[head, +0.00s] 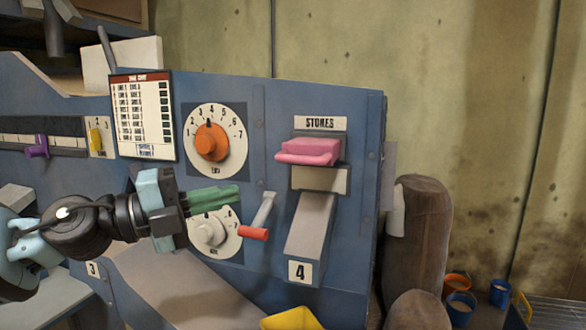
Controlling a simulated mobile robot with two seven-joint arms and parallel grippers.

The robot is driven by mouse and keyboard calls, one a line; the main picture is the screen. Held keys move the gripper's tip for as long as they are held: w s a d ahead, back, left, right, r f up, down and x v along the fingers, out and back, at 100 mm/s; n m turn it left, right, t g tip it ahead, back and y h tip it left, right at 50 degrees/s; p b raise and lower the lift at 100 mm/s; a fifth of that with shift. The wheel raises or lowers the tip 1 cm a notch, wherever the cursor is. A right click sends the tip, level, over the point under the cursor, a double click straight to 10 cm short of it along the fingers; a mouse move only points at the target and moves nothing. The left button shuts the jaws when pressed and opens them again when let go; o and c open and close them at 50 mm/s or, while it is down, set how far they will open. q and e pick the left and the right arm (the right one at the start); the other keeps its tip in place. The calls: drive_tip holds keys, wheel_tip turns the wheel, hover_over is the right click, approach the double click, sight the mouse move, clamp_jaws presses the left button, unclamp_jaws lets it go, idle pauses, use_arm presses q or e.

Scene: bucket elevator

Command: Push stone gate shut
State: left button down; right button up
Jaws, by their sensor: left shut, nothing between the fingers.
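The stone gate is a pink handle block (309,151) under the "STONES" label (320,123) on the blue panel. It juts out from the panel above a pale plate (320,180) and a grey chute (311,238) marked 4. My left gripper (238,194) has green fingers, shut and empty. It points right, left of and below the pink handle and apart from it. It is in front of the top of the lower white dial (215,236), partly hiding it. My right gripper is not in view.
A lever with a red grip (252,233) sticks out between my left gripper and the chute. An orange knob dial (211,142) is above the gripper. A yellow object (291,319) is at the bottom edge. A brown padded cylinder (419,240) and buckets (459,307) are at right.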

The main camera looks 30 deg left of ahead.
sight(304, 161)
use_arm(q)
drive_tip(key=shift+s+a+r, duration=0.35)
drive_tip(key=shift+s+a, duration=0.05)
drive_tip(key=shift+s, duration=0.15)
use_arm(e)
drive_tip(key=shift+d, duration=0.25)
use_arm(q)
drive_tip(key=shift+w, duration=0.1)
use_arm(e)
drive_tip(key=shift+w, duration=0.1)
